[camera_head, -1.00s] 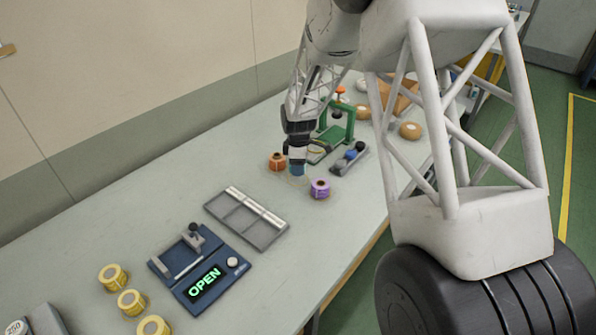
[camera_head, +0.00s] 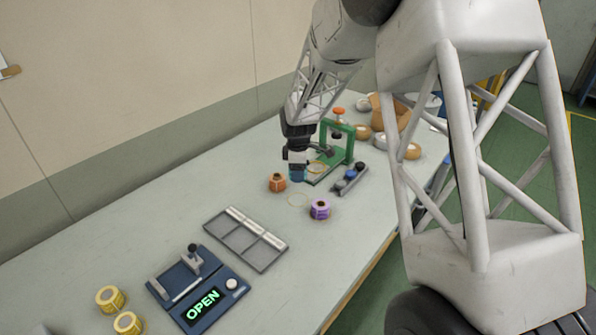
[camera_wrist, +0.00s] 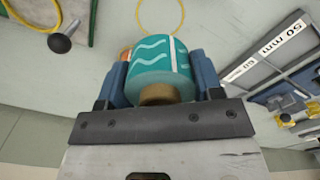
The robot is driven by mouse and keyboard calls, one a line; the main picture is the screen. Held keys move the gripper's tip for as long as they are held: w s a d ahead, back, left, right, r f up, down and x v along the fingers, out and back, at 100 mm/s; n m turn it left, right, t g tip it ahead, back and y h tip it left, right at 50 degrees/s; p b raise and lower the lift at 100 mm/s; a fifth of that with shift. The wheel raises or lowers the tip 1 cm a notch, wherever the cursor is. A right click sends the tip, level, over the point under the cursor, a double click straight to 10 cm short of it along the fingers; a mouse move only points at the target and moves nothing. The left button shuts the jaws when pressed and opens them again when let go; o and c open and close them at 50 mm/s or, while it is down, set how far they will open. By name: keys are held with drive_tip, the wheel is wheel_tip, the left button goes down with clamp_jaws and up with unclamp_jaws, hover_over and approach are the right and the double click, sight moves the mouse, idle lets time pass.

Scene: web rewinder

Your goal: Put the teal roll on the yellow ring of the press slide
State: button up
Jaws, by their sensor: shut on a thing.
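The teal roll (camera_wrist: 160,62) with pale wavy lines is between the two blue fingers of my gripper (camera_wrist: 160,80), which is shut on it. In the head view, my gripper (camera_head: 297,168) holds the roll (camera_head: 297,175) above the table, just left of the green press (camera_head: 338,150). The yellow ring of the press slide (camera_head: 318,168) lies to the right of the roll, apart from it. The slide's ring (camera_wrist: 35,18) and a dark knob (camera_wrist: 66,38) show at upper left in the wrist view.
An orange roll (camera_head: 277,182) and a purple roll (camera_head: 320,209) stand nearby, with a yellow ring (camera_head: 297,200) on the table between them. A dark block with knobs (camera_head: 350,180) sits right of the press. A grey divided tray (camera_head: 245,240) and a blue device reading OPEN (camera_head: 200,290) lie nearer.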

drive_tip(key=o, duration=0.4)
drive_tip(key=shift+c, duration=1.3)
drive_tip(key=shift+w+d+r, duration=0.1)
